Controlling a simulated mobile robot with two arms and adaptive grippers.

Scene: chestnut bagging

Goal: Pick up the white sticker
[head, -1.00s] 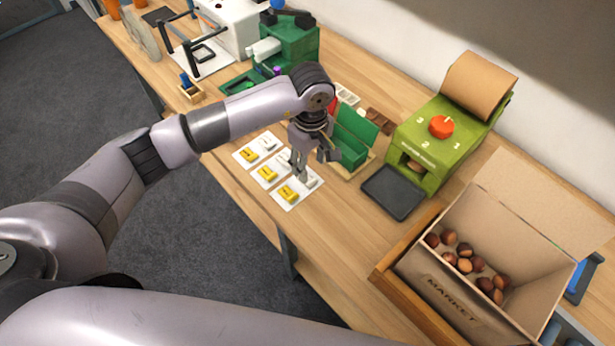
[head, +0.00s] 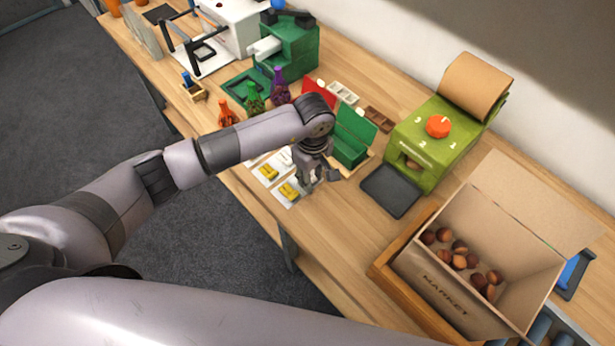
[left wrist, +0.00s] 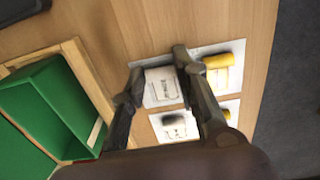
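A white sticker block with dark print (left wrist: 162,87) lies on a white card (left wrist: 215,48) in the left wrist view, beside a yellow one (left wrist: 219,72). My left gripper (left wrist: 158,63) is open, with one finger on each side of the white sticker. Whether the fingers touch it I cannot tell. In the head view my left gripper (head: 321,184) hangs over the right end of the nearest card (head: 279,198) and hides that white sticker. Another white sticker (left wrist: 175,125) lies on a neighbouring card. My right gripper is not in view.
A green open box (head: 351,150) in a wooden frame stands just behind the gripper. A dark tray (head: 391,190) lies before a green dispenser (head: 425,150). A carton (head: 445,296) holding chestnuts stands at right. Small coloured bottles (head: 280,82) stand behind my arm.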

